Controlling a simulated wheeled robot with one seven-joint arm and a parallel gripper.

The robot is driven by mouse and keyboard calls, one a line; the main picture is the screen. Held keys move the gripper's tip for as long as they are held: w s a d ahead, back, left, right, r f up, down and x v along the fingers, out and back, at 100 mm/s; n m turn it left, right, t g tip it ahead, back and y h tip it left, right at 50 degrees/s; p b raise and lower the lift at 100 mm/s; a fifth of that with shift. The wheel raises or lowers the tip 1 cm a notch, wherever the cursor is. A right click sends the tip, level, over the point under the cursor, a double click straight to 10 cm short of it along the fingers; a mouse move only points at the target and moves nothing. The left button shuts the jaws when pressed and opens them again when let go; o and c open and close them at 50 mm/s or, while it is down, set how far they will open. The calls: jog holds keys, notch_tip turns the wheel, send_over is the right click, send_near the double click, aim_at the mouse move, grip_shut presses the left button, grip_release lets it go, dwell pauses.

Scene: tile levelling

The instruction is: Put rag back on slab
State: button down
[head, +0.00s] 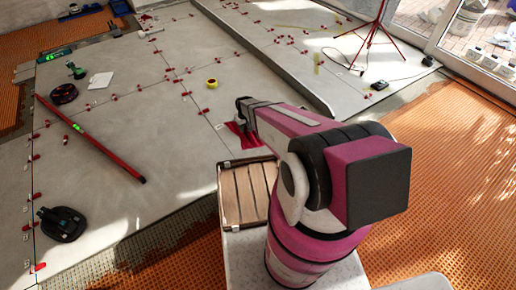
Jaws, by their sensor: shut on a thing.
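A crumpled dark red rag (240,139) shows at the end of my arm, just beyond a wooden slatted crate. My gripper (243,121) reaches over the grey slab (180,125) and is shut on the rag. The rag is at or just above the slab surface; I cannot tell whether it touches. My arm hides part of the gripper and the slab to the right.
The wooden slatted crate (247,194) stands close in front of the rag. A red tripod (372,38) stands at the back right.

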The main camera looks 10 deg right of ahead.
aim_at(245, 141)
notch_tip(245, 141, down, 9)
jog(key=s, duration=0.3)
jog(key=shift+n, duration=0.3)
jog(key=w+d+f, duration=0.3)
jog(key=w+d, duration=0.1)
jog(key=w+d+f, duration=0.4)
jog(key=shift+s+f, duration=0.1)
jog(key=shift+f, duration=1.95)
jog(key=shift+f, duration=0.1)
jog(key=c, duration=0.8)
grip_release()
